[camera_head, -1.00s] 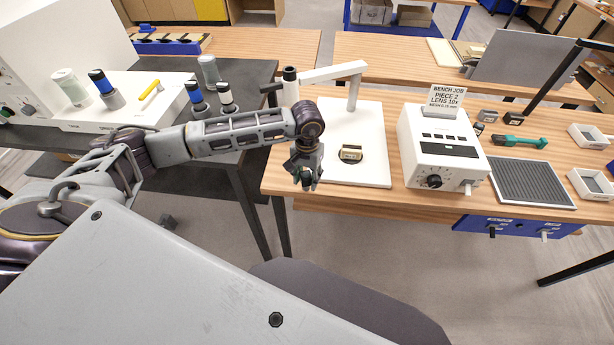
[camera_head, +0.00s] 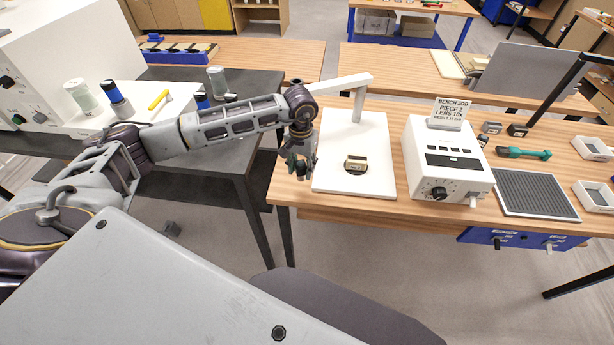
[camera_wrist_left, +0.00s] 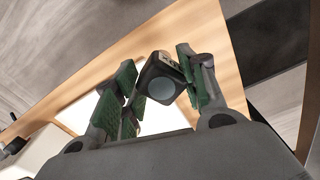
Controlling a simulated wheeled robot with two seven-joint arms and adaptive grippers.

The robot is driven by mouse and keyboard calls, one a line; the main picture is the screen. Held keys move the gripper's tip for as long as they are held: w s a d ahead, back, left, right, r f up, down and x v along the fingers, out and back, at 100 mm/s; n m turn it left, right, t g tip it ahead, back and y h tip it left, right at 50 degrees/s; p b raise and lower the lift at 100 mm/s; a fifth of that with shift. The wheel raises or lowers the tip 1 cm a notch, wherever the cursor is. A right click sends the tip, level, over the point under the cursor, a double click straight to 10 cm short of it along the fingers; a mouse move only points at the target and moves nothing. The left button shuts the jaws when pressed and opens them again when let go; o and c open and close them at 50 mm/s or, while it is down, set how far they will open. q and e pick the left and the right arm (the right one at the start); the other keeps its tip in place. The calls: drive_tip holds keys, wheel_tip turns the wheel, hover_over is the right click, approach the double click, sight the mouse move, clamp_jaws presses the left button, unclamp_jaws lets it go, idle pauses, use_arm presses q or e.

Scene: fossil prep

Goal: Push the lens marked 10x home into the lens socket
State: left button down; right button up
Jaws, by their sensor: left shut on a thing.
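I cannot make out the lens socket. My right gripper is not in view.
A white control box (camera_head: 447,165) stands right of the stand, with a sign reading "BENCH JOB PIECE 2 LENS 10x" (camera_head: 450,108). A ribbed grey tray (camera_head: 536,194) and a green-handled tool (camera_head: 523,153) lie further right. A dark table (camera_head: 225,155) is at left.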

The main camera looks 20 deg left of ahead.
use_arm(q)
drive_tip(key=w+a+r+n+p, duration=0.1)
drive_tip(key=w+a+r, duration=0.1)
drive_tip(key=a+r, duration=0.55)
drive_tip(key=w+a+r+n+p, duration=0.15)
drive_tip(key=a+r, duration=0.25)
drive_tip(key=r, duration=0.6)
drive_tip(key=s+a+r+n, duration=0.1)
drive_tip(key=s+a+r, duration=0.2)
drive_tip(key=r, duration=0.5)
drive_tip(key=s+d+r+n, duration=0.1)
drive_tip(key=s+d+n, duration=0.1)
drive_tip(key=s, duration=0.5)
drive_tip(key=shift+s+r+n, duration=0.3)
drive_tip(key=shift+r+n, duration=0.05)
drive_tip(key=shift+n, duration=0.1)
drive_tip(key=shift+w, duration=0.1)
